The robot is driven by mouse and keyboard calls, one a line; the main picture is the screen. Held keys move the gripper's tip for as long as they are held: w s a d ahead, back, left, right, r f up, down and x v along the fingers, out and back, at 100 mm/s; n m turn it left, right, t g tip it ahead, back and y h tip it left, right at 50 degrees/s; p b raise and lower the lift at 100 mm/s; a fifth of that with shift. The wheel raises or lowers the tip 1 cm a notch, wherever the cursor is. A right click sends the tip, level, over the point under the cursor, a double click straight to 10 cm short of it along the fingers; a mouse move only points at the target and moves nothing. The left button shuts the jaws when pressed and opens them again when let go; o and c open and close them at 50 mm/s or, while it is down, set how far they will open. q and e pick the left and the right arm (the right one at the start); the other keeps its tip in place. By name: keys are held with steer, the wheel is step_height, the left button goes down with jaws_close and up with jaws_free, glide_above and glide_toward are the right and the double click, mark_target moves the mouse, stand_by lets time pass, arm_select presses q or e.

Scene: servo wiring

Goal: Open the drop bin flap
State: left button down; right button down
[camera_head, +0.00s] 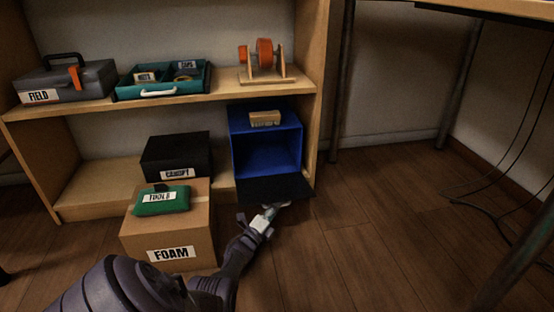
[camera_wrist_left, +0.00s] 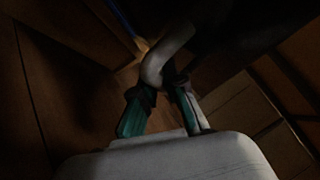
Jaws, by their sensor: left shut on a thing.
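The blue drop bin (camera_head: 267,140) stands on the lower shelf, its front open onto a blue interior. Its black flap (camera_head: 275,188) is folded down and sticks out forward, about level, from the bin's lower front edge. My left gripper (camera_head: 273,208) is at the flap's front edge, low down. In the left wrist view, the gripper (camera_wrist_left: 163,95) is shut on a pale curved handle (camera_wrist_left: 168,52) beneath the dark flap (camera_wrist_left: 240,25). My right gripper is in neither view.
The upper shelf holds a FIELD case (camera_head: 66,82), a teal tray (camera_head: 162,80) and a spool stand (camera_head: 264,62).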

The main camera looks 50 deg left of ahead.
arm_select(q)
steer(key=shift+d+f, duration=0.1)
steer(key=shift+f, duration=0.05)
steer(key=c, duration=1.2)
jaws_free()
steer(key=shift+r, duration=5.05)
